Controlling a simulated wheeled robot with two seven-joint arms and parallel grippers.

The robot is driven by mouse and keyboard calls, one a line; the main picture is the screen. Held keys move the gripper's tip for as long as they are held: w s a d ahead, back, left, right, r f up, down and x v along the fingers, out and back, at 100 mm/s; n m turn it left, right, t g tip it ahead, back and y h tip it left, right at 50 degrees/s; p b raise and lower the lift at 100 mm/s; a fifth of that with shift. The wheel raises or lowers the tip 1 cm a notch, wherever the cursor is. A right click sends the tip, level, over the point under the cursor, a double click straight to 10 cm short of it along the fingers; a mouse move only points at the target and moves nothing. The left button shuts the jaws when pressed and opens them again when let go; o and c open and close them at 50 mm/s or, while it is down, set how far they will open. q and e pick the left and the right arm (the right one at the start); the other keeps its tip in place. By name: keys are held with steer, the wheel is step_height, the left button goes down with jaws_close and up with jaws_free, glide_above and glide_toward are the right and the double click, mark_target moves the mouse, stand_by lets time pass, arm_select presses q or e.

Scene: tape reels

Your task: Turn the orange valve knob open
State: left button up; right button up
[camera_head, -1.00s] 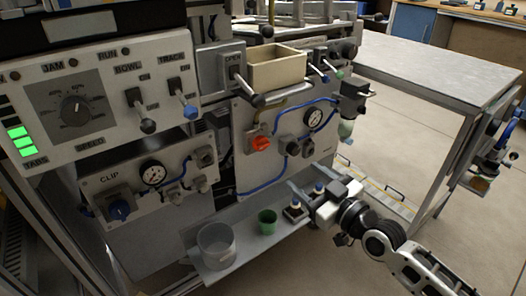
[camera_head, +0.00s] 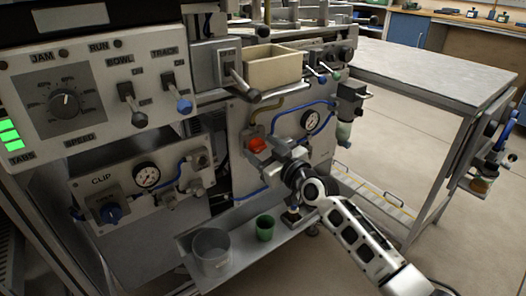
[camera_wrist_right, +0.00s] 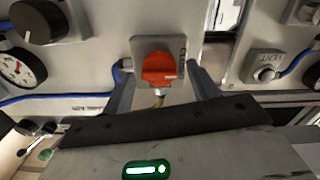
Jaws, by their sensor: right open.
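The orange valve knob (camera_head: 257,145) sits on the machine's lower grey panel, beside blue tubing. In the right wrist view the orange knob (camera_wrist_right: 159,68) is on a square plate, its lettering partly covered. My right gripper (camera_head: 268,150) is just in front of the knob, to its right in the head view. In the right wrist view the fingers of my right gripper (camera_wrist_right: 161,82) are open, one on each side of the knob. Whether they touch it I cannot tell. My left gripper is in neither view.
A pressure gauge (camera_head: 310,120) and blue tube are right of the knob. A beige bin (camera_head: 271,68) and a black-tipped lever (camera_head: 243,88) stand above. Below, a shelf (camera_head: 232,238) carries a clear beaker (camera_head: 211,251) and a green cup (camera_head: 265,228). The floor at right is open.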

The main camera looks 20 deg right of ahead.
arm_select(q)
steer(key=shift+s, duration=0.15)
arm_select(e)
steer(key=c, duration=1)
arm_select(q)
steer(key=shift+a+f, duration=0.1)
